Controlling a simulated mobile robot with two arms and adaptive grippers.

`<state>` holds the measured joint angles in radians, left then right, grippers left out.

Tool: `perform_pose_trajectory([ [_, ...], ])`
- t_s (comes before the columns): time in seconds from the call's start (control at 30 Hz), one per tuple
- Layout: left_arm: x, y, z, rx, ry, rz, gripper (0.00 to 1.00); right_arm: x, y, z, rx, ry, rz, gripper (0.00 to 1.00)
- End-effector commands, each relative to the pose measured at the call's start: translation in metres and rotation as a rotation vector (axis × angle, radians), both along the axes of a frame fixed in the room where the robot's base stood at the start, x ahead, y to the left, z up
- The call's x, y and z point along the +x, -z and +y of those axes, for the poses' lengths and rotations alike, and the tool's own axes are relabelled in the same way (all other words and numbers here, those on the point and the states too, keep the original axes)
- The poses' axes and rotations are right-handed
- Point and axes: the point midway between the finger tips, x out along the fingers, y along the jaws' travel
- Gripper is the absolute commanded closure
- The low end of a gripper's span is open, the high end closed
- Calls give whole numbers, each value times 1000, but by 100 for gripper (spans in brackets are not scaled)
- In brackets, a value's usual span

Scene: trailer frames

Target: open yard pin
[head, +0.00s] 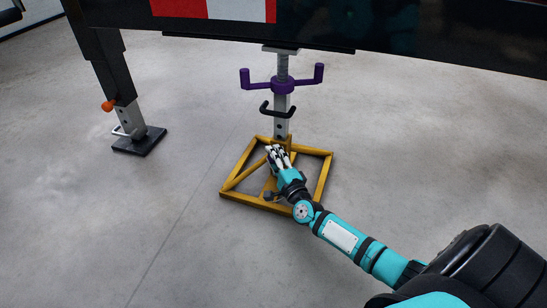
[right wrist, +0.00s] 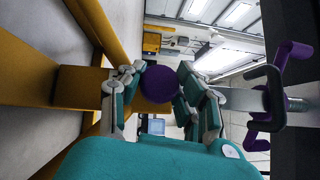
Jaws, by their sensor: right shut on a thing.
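A jack stand stands on the floor under the trailer. It has a yellow base frame (head: 324,172), a grey post (head: 281,122), a black U-shaped pin handle (head: 277,111) and a purple two-armed screw handle (head: 284,87). My right gripper (head: 277,156) is low at the post's foot, over the frame. In the right wrist view its fingers are shut around a round purple knob (right wrist: 159,84), beside a yellow beam (right wrist: 82,86). The knob is mostly hidden in the head view, so I cannot tell whether its pin has moved. My left gripper is out of view.
The trailer's dark underside edge (head: 400,50) hangs above the stand. A trailer leg (head: 113,75) with an orange knob (head: 108,106) and black foot (head: 140,140) stands at left. The concrete floor between and in front is clear.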

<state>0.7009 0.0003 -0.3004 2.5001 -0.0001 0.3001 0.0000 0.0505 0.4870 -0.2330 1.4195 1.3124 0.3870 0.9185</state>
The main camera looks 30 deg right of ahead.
Motion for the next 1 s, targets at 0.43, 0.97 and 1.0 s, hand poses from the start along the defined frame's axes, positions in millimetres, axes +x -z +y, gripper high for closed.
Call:
perform_pose_trajectory([
  [0.43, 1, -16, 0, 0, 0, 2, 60, -13, -1, 18, 3, -3, 6, 100],
  [0.97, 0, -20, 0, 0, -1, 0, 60, -22, 2, 30, 0, -2, 4, 48],
  [1.0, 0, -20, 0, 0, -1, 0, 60, -22, 2, 30, 0, -2, 4, 43],
])
